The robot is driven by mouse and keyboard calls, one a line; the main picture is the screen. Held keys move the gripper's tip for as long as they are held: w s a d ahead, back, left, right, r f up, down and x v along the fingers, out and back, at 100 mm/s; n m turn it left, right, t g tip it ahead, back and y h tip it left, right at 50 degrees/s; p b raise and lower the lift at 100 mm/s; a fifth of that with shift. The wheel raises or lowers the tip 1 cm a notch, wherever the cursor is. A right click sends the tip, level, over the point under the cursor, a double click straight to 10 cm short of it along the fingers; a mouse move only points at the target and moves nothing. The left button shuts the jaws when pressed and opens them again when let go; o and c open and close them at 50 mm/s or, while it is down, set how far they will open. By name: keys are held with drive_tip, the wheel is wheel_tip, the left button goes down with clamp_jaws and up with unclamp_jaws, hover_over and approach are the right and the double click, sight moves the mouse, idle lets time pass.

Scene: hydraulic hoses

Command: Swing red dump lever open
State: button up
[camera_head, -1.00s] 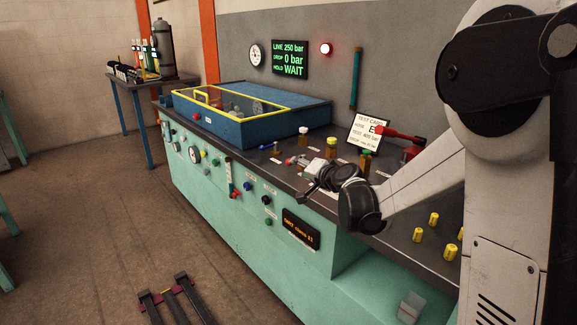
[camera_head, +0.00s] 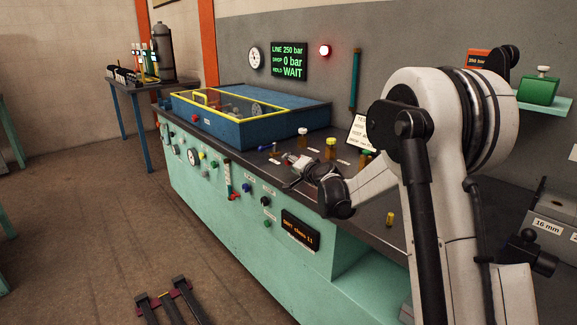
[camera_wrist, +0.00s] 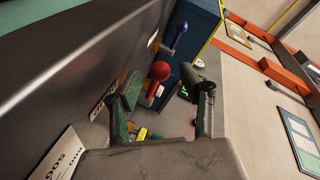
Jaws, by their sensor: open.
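The red ball knob of the dump lever (camera_wrist: 160,71) shows near the middle of the wrist view. It appears between the fingertips of my gripper (camera_wrist: 166,91), a little nearer the left finger, and I cannot tell whether either finger touches it. My gripper is open, with nothing held. In the head view my gripper (camera_head: 298,167) hovers over the front part of the bench top, by the small levers. There the red lever is small and partly hidden by the gripper. A blue-knobbed lever (camera_wrist: 180,32) stands beside the red one.
A blue case with a yellow-framed clear lid (camera_head: 250,117) stands left of my gripper. Bottles with white and yellow caps (camera_head: 331,148) stand behind it. The wall display (camera_head: 290,60) reads line 250 bar, drop 0 bar, hold wait. A red lamp (camera_head: 324,50) is lit.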

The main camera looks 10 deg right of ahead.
drive_tip(key=shift+x, duration=1.5)
clamp_jaws()
